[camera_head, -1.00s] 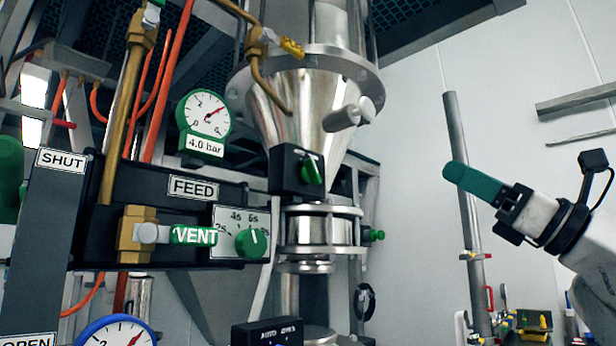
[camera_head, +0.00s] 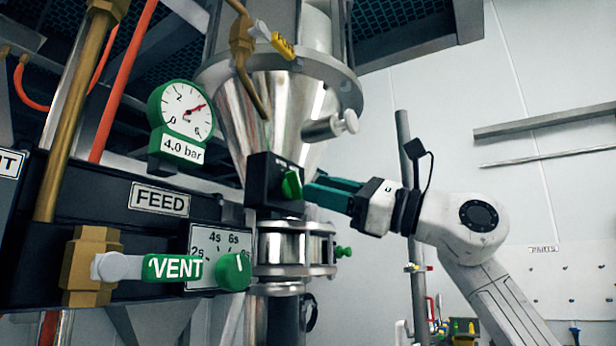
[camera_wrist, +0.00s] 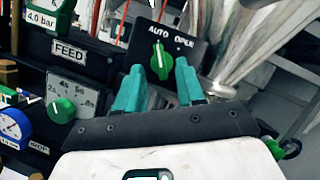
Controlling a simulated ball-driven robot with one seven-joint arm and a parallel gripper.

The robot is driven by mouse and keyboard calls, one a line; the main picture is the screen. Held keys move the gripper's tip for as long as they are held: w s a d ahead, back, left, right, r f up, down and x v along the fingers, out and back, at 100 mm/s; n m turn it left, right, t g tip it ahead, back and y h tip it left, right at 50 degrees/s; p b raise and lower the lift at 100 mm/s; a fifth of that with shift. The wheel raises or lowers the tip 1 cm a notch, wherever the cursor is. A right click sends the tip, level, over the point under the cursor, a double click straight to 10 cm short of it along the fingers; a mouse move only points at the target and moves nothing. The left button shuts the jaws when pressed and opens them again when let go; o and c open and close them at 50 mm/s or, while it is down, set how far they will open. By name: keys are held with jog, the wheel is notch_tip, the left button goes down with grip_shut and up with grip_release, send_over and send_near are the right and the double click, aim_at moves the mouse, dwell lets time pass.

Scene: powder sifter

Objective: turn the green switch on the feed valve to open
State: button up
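The green switch (camera_head: 291,185) sits on the front of a black box below the steel cone. In the wrist view the green switch (camera_wrist: 161,60) stands upright, its white mark toward AUTO; OPEN is printed to the right. My gripper (camera_head: 311,187) has teal fingers and is just right of the switch in the head view. In the wrist view my gripper (camera_wrist: 159,74) is open, one finger on each side below the switch, which shows between the tips. I cannot tell whether the fingers touch it. The FEED label (camera_head: 159,199) is on the dark panel to the left.
A green timer knob (camera_head: 233,271) and a green VENT handle (camera_head: 172,268) stick out left of the box. A 4.0 bar gauge (camera_head: 182,112) stands above them. A steel clamp ring (camera_head: 290,248) lies below the box. A grey upright pole (camera_head: 404,150) stands behind my arm.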

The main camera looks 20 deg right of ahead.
aim_at(300, 184)
jog(key=shift+p+x, duration=0.35)
jog(key=shift+x, duration=1.2)
grip_shut()
